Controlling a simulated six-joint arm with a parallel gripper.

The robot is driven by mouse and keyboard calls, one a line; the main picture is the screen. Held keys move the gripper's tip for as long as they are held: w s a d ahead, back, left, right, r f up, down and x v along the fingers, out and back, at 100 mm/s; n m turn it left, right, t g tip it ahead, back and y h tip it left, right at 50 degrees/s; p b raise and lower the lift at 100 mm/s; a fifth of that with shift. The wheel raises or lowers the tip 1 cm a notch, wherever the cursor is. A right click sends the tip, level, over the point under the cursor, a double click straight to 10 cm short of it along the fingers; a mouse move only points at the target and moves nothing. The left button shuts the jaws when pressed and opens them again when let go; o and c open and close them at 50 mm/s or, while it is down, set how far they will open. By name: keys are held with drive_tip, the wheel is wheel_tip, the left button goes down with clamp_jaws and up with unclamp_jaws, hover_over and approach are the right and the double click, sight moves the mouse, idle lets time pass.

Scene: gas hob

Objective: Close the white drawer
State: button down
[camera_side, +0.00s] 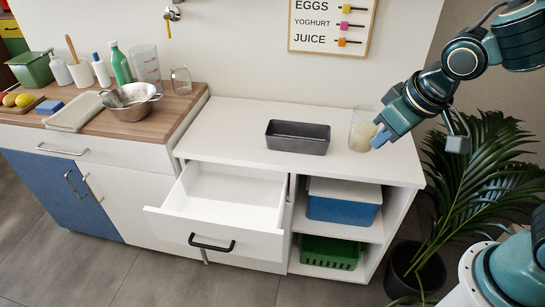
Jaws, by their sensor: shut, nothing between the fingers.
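The white drawer (216,241) is pulled well out of the white cabinet, below the counter top. It looks empty inside. Its dark handle (212,243) is on the front panel, facing the near side. My gripper (379,139) is at the upper right, above the right end of the white counter and beside a clear glass. It is shut and empty, well apart from the drawer, up and to the right of it.
A dark loaf tin (298,137) and a clear glass (361,130) stand on the white counter (238,117). Open shelves right of the drawer hold a blue box (342,207) and a green basket (330,252). A potted plant (470,190) stands at right. The floor before the drawer is clear.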

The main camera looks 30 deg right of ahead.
drive_tip(key=w+a+f+n+h, duration=0.1)
drive_tip(key=w+a+f+n, duration=0.3)
drive_tip(key=a+f, duration=0.85)
drive_tip(key=s+a+f+n+t, duration=0.1)
drive_tip(key=a+f, duration=0.3)
drive_tip(key=f, duration=0.3)
drive_tip(key=s+a+f+n+t, duration=0.1)
drive_tip(key=s+a+f+n, duration=0.1)
drive_tip(key=a+f, duration=0.3)
wheel_tip(320, 180, down, 4)
drive_tip(key=shift+r+t+y, duration=0.2)
drive_tip(key=shift+t+y, duration=0.1)
drive_tip(key=shift+s, duration=0.1)
approach(267, 251)
wheel_tip(267, 251, down, 4)
drive_tip(key=a, duration=0.3)
drive_tip(key=shift+w+d+r, duration=0.15)
drive_tip(key=shift+w+d, duration=1.3)
drive_tip(key=shift+d, duration=0.15)
